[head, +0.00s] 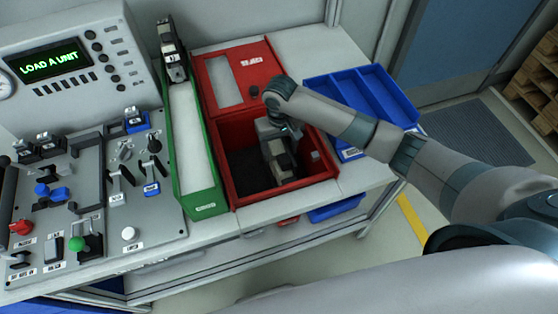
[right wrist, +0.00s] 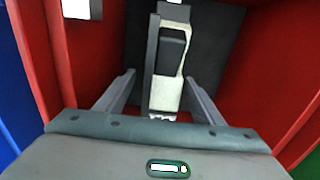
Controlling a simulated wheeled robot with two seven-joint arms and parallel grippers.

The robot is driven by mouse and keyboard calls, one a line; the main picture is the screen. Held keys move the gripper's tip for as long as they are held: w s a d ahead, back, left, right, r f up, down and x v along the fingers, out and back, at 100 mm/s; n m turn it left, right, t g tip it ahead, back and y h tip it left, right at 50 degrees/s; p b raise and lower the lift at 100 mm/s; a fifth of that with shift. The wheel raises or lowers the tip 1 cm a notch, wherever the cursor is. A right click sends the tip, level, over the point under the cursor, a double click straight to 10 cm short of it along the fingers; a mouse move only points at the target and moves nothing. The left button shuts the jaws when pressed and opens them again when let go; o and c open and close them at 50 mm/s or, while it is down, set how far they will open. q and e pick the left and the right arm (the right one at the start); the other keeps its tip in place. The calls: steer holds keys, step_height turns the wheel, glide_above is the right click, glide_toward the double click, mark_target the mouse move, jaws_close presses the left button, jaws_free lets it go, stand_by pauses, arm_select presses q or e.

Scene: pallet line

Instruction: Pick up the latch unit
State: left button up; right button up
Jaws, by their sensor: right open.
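A latch unit, pale cream and dark grey, is inside the red bin (head: 236,197); it shows in the head view (head: 284,166) and in the right wrist view (right wrist: 170,75). My right gripper (head: 277,140) reaches down into the bin over this unit. In the right wrist view the gripper (right wrist: 160,78) is open, with one finger on each side of the unit and gaps visible between. The gripper and wrist hide part of the unit in the head view. My left gripper is not in view.
A green tray (head: 203,203) stands left of the bin, with a dark-and-grey unit (head: 173,52) at its far end. The red lid (head: 265,62) lies behind the bin. Blue trays (head: 352,80) are at the right. A control panel (head: 120,228) with levers fills the left.

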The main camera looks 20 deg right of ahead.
steer(key=f, duration=0.2)
steer(key=f+p, duration=0.1)
steer(key=shift+s+a+f, duration=0.1)
steer(key=shift+s+a, duration=0.1)
steer(key=shift+s, duration=0.05)
steer(key=shift+f, duration=0.55)
steer(key=c, duration=1.4)
steer(key=shift+w+r, duration=0.1)
steer(key=shift+r, duration=0.05)
step_height(320, 180, up, 28)
steer(key=b, duration=0.2)
